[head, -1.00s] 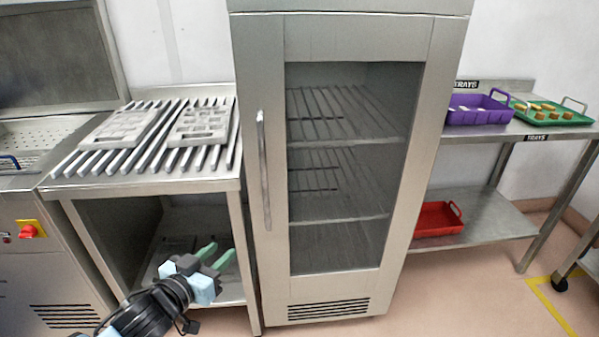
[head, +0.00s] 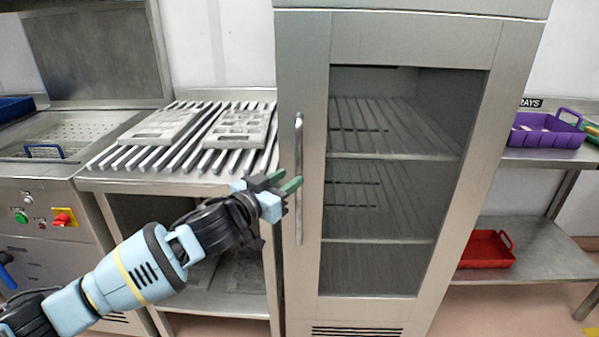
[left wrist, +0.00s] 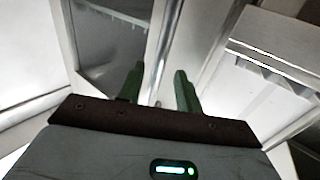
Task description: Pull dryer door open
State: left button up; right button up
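The dryer (head: 305,60) is a tall steel cabinet, and its door (head: 310,275) with a dark glass pane looks shut. A vertical bar handle (head: 299,150) runs along the door's left edge. My left gripper (head: 286,182) is just left of the handle at about mid-height, fingers pointing at it. In the left wrist view the green fingers (left wrist: 156,88) are apart, with the handle bar (left wrist: 160,55) showing between and beyond them. I cannot tell if they touch it. My right gripper is not in view.
A steel rack table (head: 130,185) with two grey moulds on slats stands left of the dryer. A machine with a red switch (head: 64,217) is at far left. On the right, shelves hold a purple tray (head: 545,133) and a red tray (head: 485,250).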

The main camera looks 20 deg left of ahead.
aim_at(296, 173)
pick_arm(q)
jog(key=shift+x, duration=2.4)
grip_shut()
